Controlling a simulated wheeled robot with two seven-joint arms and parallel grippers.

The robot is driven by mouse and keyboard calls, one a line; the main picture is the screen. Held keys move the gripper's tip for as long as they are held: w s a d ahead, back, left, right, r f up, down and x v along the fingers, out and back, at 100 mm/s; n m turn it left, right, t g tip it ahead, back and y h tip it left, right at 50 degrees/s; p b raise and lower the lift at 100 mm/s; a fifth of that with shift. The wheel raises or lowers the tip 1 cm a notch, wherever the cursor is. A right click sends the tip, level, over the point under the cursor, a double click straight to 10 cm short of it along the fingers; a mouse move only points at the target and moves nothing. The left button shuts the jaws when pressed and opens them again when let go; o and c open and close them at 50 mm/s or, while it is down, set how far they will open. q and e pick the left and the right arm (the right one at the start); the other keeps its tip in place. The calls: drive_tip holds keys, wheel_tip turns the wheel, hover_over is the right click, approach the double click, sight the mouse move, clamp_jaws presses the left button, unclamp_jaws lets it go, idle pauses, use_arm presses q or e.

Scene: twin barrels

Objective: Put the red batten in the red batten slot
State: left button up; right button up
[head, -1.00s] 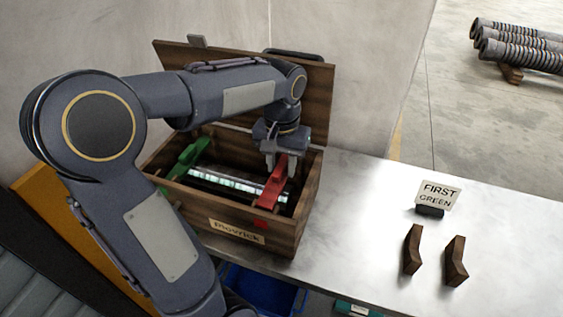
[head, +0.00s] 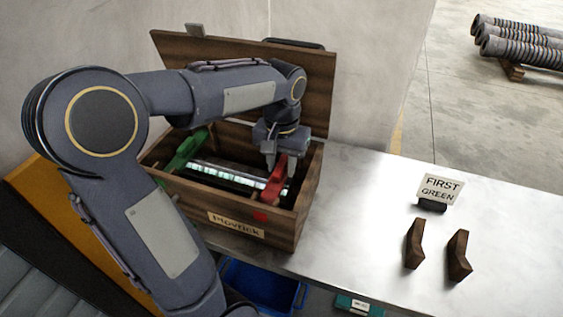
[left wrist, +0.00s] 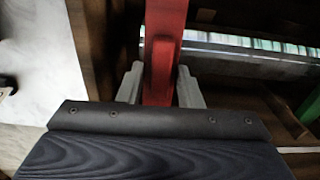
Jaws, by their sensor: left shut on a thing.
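The red batten (head: 274,186) is inside the right end of the open wooden box (head: 284,232), lying across a shiny tube-like bar. My left gripper (head: 282,160) reaches down into the box and is shut on the red batten. In the left wrist view the red batten (left wrist: 163,60) stands between the two grey fingers (left wrist: 160,86). A red mark (head: 261,216) shows on the box's front wall near the batten's front end. The slot itself is hidden, and I cannot tell whether the batten is fully seated. My right gripper is not in view.
A green batten (head: 187,149) lies across the left part of the box. The box's lid (head: 312,95) stands open behind. Table between is clear.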

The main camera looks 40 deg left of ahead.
sight(281, 163)
use_arm(q)
drive_tip(key=shift+f, duration=0.4)
drive_tip(key=o, duration=1.1)
drive_tip(key=shift+r, duration=0.1)
drive_tip(key=shift+c, duration=0.2)
wheel_tip(281, 163, up, 8)
drive_tip(key=shift+f, duration=0.1)
